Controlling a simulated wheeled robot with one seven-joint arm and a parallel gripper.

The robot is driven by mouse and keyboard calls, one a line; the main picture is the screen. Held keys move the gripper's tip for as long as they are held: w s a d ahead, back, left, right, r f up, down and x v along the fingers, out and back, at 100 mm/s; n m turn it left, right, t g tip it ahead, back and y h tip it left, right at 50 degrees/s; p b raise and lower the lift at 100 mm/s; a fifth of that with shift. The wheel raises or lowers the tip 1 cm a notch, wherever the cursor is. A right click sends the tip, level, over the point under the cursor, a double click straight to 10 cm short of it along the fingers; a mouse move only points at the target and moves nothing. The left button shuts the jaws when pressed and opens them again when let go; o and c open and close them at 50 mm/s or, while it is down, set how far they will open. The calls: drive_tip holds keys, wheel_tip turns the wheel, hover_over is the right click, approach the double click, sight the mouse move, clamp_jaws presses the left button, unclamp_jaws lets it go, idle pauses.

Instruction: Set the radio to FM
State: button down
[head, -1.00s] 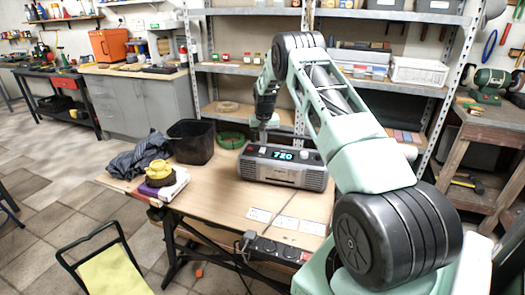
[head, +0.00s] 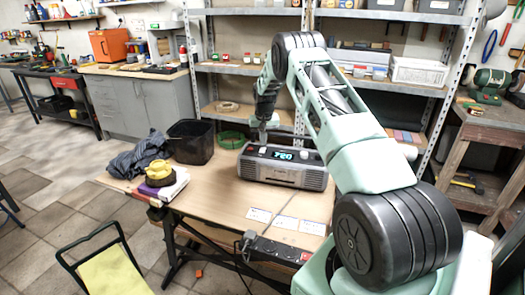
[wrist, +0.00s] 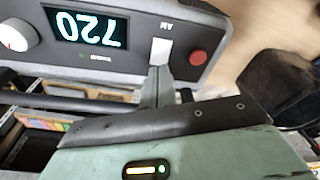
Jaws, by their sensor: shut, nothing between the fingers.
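The radio (head: 283,168) is a grey box with a dark top panel on the wooden table. Its lit display (wrist: 88,30) reads 720, upside down in the wrist view. Beside the display is a white switch (wrist: 160,51) with an AM label (wrist: 167,26). No FM label shows; part of the panel is hidden. My gripper (wrist: 158,80) is shut and empty, its fingertips right at the white switch. I cannot tell whether they touch it. In the head view my gripper (head: 262,138) points down over the left part of the radio's top.
A white knob (wrist: 14,36) and a red button (wrist: 197,57) sit on either side of the display and switch. A black bin (head: 190,142), a dark cloth (head: 138,155) and a yellow object (head: 159,170) stand left of the radio. Shelves are behind. The table's front is mostly clear.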

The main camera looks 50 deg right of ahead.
sight(263, 149)
drive_tip(key=shift+f+b, duration=0.5)
drive_tip(key=shift+f, duration=0.35)
idle(0.7)
drive_tip(key=shift+r, duration=0.1)
drive_tip(key=shift+r+p, duration=2.1)
drive_tip(key=shift+r, duration=1.35)
